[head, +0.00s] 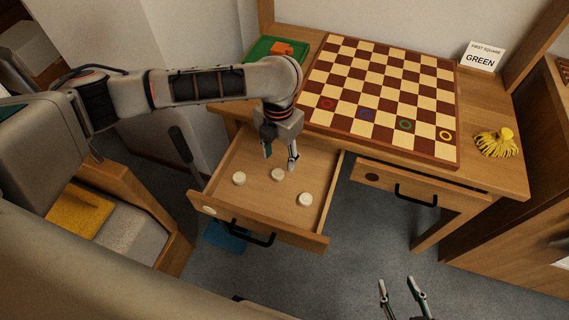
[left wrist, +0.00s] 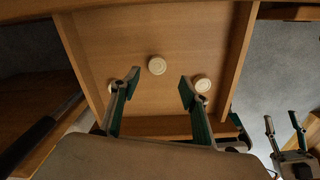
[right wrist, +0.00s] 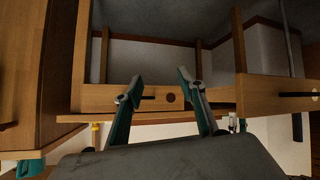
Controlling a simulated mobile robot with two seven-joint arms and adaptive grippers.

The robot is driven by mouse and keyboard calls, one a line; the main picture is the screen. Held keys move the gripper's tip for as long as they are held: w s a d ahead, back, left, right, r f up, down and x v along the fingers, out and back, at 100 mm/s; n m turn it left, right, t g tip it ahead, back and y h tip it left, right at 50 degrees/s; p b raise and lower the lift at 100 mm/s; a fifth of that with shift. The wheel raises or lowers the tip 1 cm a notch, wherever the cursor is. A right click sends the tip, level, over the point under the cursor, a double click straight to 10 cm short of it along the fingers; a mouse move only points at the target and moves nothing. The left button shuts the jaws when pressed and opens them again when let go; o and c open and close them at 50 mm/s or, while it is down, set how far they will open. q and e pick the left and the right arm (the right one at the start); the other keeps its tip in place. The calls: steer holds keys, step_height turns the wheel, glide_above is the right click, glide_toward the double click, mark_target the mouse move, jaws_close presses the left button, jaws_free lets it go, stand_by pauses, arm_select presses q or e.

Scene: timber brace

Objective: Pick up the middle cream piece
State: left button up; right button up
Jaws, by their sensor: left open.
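Three round cream pieces lie in the open left drawer (head: 262,209). The middle cream piece (head: 278,174) lies between the left one (head: 239,178) and the right one (head: 305,199). My left gripper (head: 280,162) is open and empty above the drawer, near the middle piece. My right gripper (head: 399,284) is open and empty, low in front of the desk, far from the drawer.
A checkered board (head: 380,90) with red, blue, green and yellow rings lies on the desk. A sign (head: 483,56) reads "FIRST SQUARE GREEN". A yellow tasselled item (head: 495,142) and a green tray (head: 262,50) with an orange object flank the board. The right drawer (head: 400,187) looks shut.

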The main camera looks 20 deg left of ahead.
mark_target(277, 174)
arm_select(q)
steer(key=shift+s+f+b, duration=0.25)
steer(key=shift+f+b, duration=0.15)
steer(key=shift+f, duration=0.75)
steer(key=f, duration=0.1)
steer(key=f+b, duration=0.2)
steer(key=f, duration=0.1)
steer(key=shift+s+a+f, duration=0.1)
steer(key=shift+s+a, duration=0.1)
steer(key=shift+a, duration=0.15)
steer(key=shift+w+f, duration=0.15)
steer(key=shift+f, duration=0.4)
steer(key=shift+r, duration=0.25)
steer(key=c, duration=0.9)
arm_select(e)
steer(key=shift+a+f, duration=0.1)
steer(key=shift+a, duration=0.35)
